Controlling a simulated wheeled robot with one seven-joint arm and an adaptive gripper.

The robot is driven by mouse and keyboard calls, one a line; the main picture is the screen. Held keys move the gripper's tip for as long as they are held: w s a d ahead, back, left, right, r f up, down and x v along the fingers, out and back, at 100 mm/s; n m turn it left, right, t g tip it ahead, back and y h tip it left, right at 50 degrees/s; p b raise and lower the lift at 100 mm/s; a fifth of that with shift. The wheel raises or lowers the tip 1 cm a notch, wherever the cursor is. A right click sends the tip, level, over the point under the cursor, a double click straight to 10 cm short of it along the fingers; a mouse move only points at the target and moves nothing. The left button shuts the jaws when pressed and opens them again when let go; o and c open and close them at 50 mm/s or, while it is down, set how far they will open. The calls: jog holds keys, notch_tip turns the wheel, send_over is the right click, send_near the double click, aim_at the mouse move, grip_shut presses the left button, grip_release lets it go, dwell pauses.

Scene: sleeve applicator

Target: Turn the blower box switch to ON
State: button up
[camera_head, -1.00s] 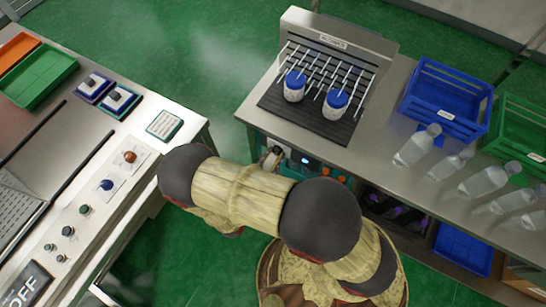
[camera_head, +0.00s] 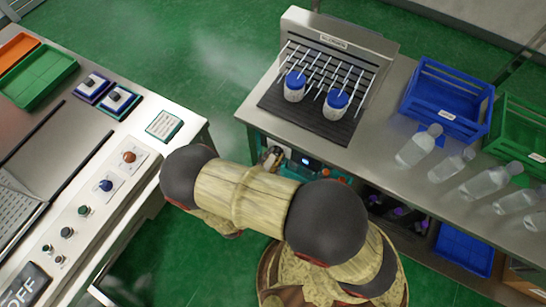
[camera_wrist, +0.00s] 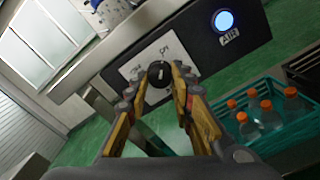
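The blower box (camera_wrist: 245,45) is a dark panel in the wrist view with a lit blue AIR light (camera_wrist: 223,21). Its switch is a round black knob (camera_wrist: 160,74) on a pale plate with an ON label at its upper right. My gripper (camera_wrist: 159,80) has one finger on each side of the knob, tips close to its edges. Whether they press on it is hidden by the angle. In the head view my gripper (camera_head: 271,157) is at the front of the blower box (camera_head: 308,162), under the steel table, and my arm hides part of it.
In the wrist view a teal crate (camera_wrist: 262,140) with orange-capped bottles (camera_wrist: 268,118) stands at the right of my gripper. In the head view, blue-lidded containers (camera_head: 337,99) stand on the rack table (camera_head: 260,117) above. Green floor lies between the tables.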

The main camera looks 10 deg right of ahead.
jog(key=o, duration=0.5)
jog(key=shift+c, duration=0.2)
jog(key=shift+s+a, duration=0.1)
jog(key=v, duration=1.1)
jog(key=shift+s+a, duration=0.25)
jog(key=shift+s, duration=0.05)
